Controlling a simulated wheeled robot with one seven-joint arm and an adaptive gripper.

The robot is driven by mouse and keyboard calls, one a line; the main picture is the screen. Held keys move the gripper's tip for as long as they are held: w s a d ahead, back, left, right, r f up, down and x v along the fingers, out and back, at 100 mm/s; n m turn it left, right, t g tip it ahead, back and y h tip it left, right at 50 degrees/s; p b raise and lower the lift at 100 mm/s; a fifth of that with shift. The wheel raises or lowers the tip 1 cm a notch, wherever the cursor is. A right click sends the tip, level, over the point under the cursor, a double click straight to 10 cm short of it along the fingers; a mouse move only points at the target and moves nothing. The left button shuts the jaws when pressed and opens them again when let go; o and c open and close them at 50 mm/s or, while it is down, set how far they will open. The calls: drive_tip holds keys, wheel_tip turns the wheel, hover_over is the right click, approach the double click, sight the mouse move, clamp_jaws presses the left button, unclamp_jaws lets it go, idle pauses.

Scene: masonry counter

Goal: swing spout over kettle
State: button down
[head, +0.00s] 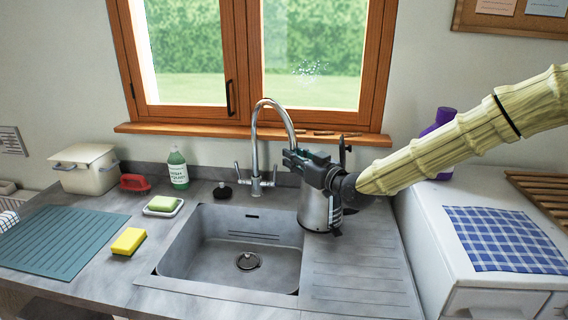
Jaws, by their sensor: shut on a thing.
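The chrome tap (253,148) stands behind the sink, and its arched spout (272,103) curves over to the right. My gripper (292,156) reaches in from the right and is shut on the spout near its outlet end, which the fingers hide. The metal kettle (314,207) stands upright on the drainboard at the right edge of the sink. It is just below my gripper, which hides its top. I cannot tell whether the spout's outlet lies over the kettle's opening.
The sink basin (188,262) is empty. A dish soap bottle (178,169), black plug (222,191), green soap on a dish (163,205) and yellow sponge (128,241) lie left. A purple bottle (445,118) stands right. The front drainboard (360,275) is clear.

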drive_tip(key=shift+w+d+b, duration=0.25)
drive_tip(key=shift+w+d, duration=0.3)
drive_tip(key=shift+d, duration=0.25)
drive_tip(key=shift+w+d+b, duration=0.2)
drive_tip(key=shift+w+d, duration=0.35)
drive_tip(key=shift+d, duration=0.25)
drive_tip(key=c, duration=1.3)
unclamp_jaws()
drive_tip(key=v, duration=1.2)
drive_tip(key=shift+c, duration=0.4)
